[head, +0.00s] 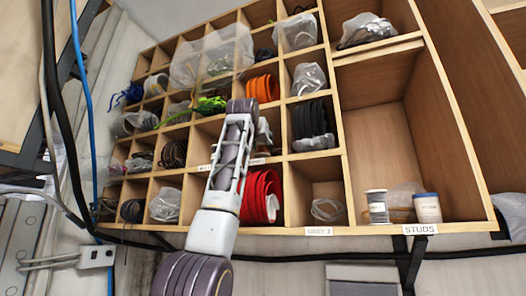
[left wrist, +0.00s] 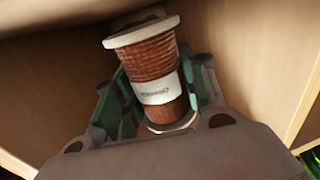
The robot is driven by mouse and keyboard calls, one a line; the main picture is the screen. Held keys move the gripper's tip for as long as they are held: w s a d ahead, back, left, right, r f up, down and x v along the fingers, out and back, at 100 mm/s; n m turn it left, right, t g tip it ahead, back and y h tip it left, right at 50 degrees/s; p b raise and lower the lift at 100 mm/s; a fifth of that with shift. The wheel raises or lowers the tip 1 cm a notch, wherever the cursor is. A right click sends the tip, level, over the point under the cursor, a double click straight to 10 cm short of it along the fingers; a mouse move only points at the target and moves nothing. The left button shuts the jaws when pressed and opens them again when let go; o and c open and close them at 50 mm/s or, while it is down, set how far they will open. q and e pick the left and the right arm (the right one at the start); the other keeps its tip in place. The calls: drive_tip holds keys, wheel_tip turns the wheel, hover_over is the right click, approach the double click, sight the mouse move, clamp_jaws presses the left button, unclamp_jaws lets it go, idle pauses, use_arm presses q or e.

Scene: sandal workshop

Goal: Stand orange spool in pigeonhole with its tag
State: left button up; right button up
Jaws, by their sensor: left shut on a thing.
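A spool (left wrist: 150,61) with rust-brown winding, pale end flanges and a white label shows in the left wrist view. My left gripper (left wrist: 157,88) is shut on it, with green-padded fingers on both sides. The spool looks tilted, with pale wooden panels around it. My right gripper is not in view.
Neighbouring cells hold an orange coil (head: 262,88), black coils (head: 312,122), a red coil (head: 261,196) and plastic bags (head: 164,204). Thin wooden dividers separate the cells.

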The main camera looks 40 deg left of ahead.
use_arm(q)
drive_tip(key=shift+f, duration=0.85)
drive_tip(key=shift+w+f, duration=0.2)
drive_tip(key=shift+f, duration=0.05)
drive_tip(key=shift+f, duration=0.15)
drive_tip(key=o, duration=1.2)
drive_tip(key=shift+s+d+b, duration=0.25)
drive_tip(key=shift+s+b, duration=0.2)
drive_tip(key=shift+s, duration=0.1)
drive_tip(key=shift+b+v, duration=1.8)
drive_tip(key=shift+v, duration=3.65)
